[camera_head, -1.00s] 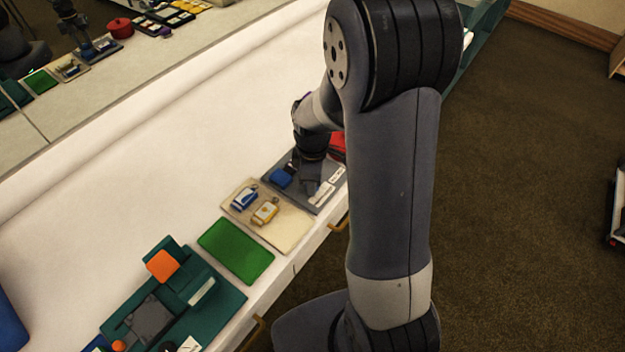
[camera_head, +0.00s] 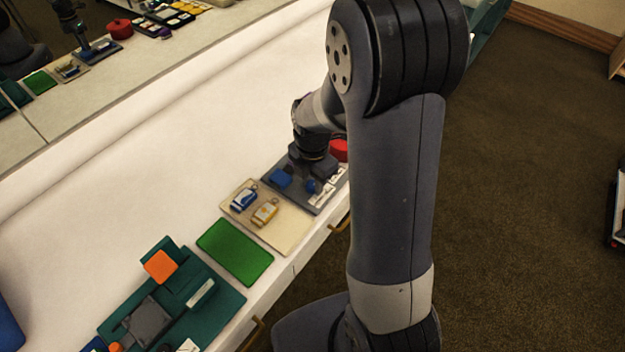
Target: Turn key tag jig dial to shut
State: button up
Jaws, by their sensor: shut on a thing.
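A dark grey board (camera_head: 299,200) carries a blue block (camera_head: 281,178), a small blue part (camera_head: 311,187) that looks like the dial's handle, and white labels (camera_head: 325,192) too small to read. My gripper (camera_head: 316,175) points down over this board, shut at the small blue part. The fingertips and exact contact are mostly hidden. On the beige tray (camera_head: 285,238) to the left lie a blue key tag (camera_head: 244,198) and a yellow key tag (camera_head: 265,212).
A green mat (camera_head: 235,251) lies left of the beige tray. Farther left is a teal fixture (camera_head: 222,303) with an orange block (camera_head: 160,266). A red object (camera_head: 340,150) stands just behind the grey board. The white table (camera_head: 130,165) behind is clear.

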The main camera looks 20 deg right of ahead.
aim_at(312, 184)
jog(key=shift+n, duration=1.1)
jog(key=o, duration=1)
jog(key=shift+c, duration=0.2)
jog(key=shift+r, duration=0.1)
notch_tip(312, 184, up, 11)
jog(key=shift+f+p, duration=0.2)
jog(key=shift+p, duration=0.1)
notch_tip(312, 184, down, 11)
jog(key=shift+r+b, duration=0.1)
jog(key=shift+b, duration=0.25)
